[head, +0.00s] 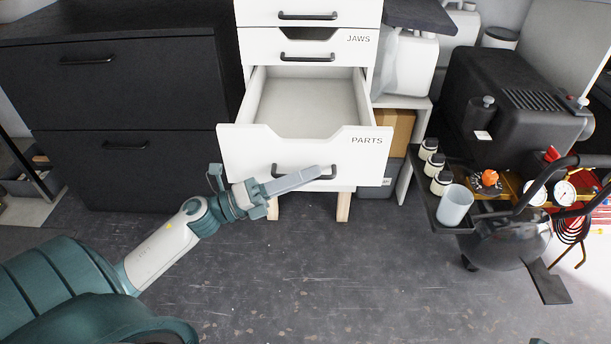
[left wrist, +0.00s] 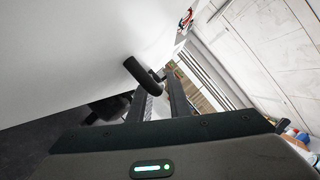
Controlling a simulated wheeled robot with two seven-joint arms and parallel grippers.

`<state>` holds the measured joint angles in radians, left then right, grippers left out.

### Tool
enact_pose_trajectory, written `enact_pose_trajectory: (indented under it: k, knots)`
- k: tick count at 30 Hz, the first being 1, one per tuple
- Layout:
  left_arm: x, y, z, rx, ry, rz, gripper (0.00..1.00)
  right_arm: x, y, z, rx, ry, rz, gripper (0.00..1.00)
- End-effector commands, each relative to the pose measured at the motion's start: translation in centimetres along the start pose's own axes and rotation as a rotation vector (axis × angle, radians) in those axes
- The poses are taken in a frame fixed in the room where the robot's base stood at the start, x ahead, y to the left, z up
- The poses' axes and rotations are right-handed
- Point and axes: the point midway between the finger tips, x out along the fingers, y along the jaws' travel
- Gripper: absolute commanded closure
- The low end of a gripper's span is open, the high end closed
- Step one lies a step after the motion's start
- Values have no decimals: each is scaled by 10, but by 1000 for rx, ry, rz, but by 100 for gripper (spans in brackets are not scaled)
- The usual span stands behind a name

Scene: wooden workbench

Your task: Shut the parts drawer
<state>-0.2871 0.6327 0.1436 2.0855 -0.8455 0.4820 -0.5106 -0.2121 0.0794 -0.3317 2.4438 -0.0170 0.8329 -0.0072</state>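The parts drawer (head: 247,154), a white front marked PARTS, is pulled out, and its empty-looking inside shows. Its dark bar handle (head: 284,171) is partly hidden by my left gripper (head: 306,178). The gripper is in front of the drawer face, its fingers pointing right across the handle. In the left wrist view the handle (left wrist: 140,76) is at the tips of my left gripper (left wrist: 160,97), with its near part between or just beyond the fingers. A narrow gap shows between the fingers. I cannot tell whether they grip the handle. My right gripper is not in view.
The closed JAWS drawer (head: 261,47) is above. A black cabinet (head: 110,108) stands left. A black compressor-like machine (head: 511,103), a tray with small bottles (head: 432,165) and a translucent cup (head: 455,205) are right. The grey floor (head: 330,270) in front is clear.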

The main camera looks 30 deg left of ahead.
Motion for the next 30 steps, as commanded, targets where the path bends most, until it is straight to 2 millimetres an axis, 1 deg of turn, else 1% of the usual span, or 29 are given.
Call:
enact_pose_trajectory:
  k: [3,4,6,14,19,23,26,30]
  knots:
    - [0,0,0,0,0,0,83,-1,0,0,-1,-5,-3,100]
    - [0,0,0,0,0,0,85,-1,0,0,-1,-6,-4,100]
    - [0,0,0,0,0,0,100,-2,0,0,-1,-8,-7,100]
    - [0,1,1,0,0,0,100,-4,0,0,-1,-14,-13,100]
    - [3,5,8,1,-1,-1,100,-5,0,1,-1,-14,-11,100]
    - [8,14,20,1,-3,-1,100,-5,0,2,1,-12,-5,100]
    - [13,24,33,2,-2,0,100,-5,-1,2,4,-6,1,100]
    - [23,42,57,1,-4,0,100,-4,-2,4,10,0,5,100]
